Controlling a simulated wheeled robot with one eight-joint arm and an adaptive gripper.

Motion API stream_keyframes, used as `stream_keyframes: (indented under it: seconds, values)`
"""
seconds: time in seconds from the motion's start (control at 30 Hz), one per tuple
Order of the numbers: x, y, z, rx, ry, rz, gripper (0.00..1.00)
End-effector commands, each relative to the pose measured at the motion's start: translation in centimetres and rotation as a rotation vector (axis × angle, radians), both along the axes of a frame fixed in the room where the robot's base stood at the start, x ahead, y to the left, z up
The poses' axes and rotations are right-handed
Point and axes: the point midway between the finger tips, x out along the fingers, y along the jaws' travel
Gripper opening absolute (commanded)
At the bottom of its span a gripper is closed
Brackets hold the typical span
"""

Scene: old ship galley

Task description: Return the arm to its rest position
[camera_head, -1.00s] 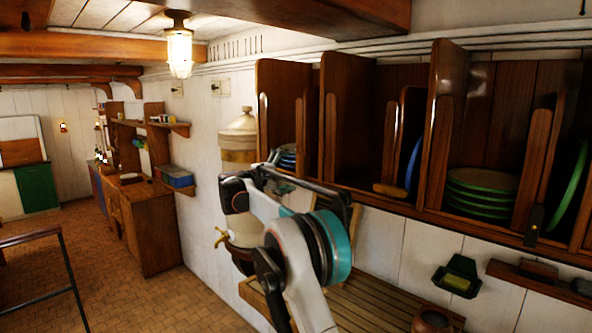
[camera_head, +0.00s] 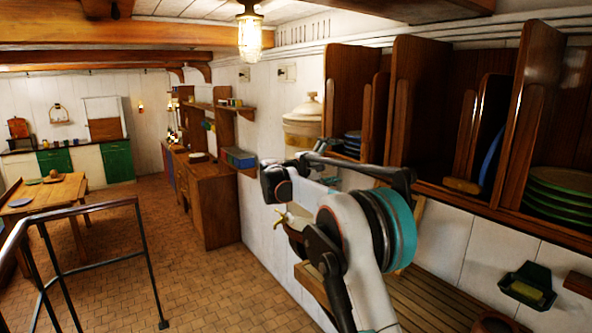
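My arm (camera_head: 345,225), white with a teal ring and dark joints, rises from the bottom of the head view and is folded at its elbow. Its far dark joint (camera_head: 276,184) is at the left, and a thin dark link runs back to the right from there, in front of the plate rack. I cannot make out the fingers of my gripper, nor whether it holds anything.
A wooden plate rack (camera_head: 428,95) with green plates (camera_head: 562,192) is on the right wall, close behind my arm. A slatted wooden counter (camera_head: 432,300) lies below. A metal railing (camera_head: 88,214) stands at the left. Tiled floor (camera_head: 190,290) is open between.

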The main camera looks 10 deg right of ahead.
Motion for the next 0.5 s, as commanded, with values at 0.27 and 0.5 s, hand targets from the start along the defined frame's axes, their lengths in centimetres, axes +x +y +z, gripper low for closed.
stream_keyframes:
  seconds: [0.27,0.5]
  values:
    - [-3.0,-0.4,-1.7,0.109,0.006,0.019,1.00]
    - [-9.8,-0.4,-5.5,0.333,0.007,0.055,1.00]
